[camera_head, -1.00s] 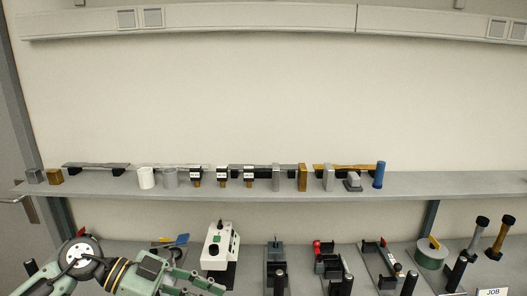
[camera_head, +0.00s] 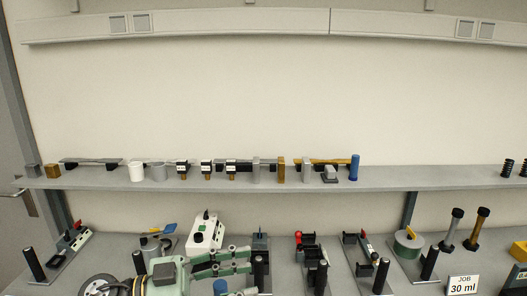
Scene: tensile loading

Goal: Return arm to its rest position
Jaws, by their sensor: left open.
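My left arm comes in from the bottom left. Its left gripper (camera_head: 250,260) points right, low over the bench, with its two pale green fingers apart and nothing seen between them. The fingers show in front of the white device (camera_head: 205,234) and the fixtures behind it. A blue round part (camera_head: 221,286) shows just below the fingers; I cannot tell what it belongs to. My right gripper is not in view.
Fixtures stand along the bench, including a green spool (camera_head: 408,243) and a clamp with a red knob (camera_head: 300,236). A job card (camera_head: 464,286) reads 30 ml. The shelf (camera_head: 440,178) above holds specimens, cups and a blue cylinder (camera_head: 354,167).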

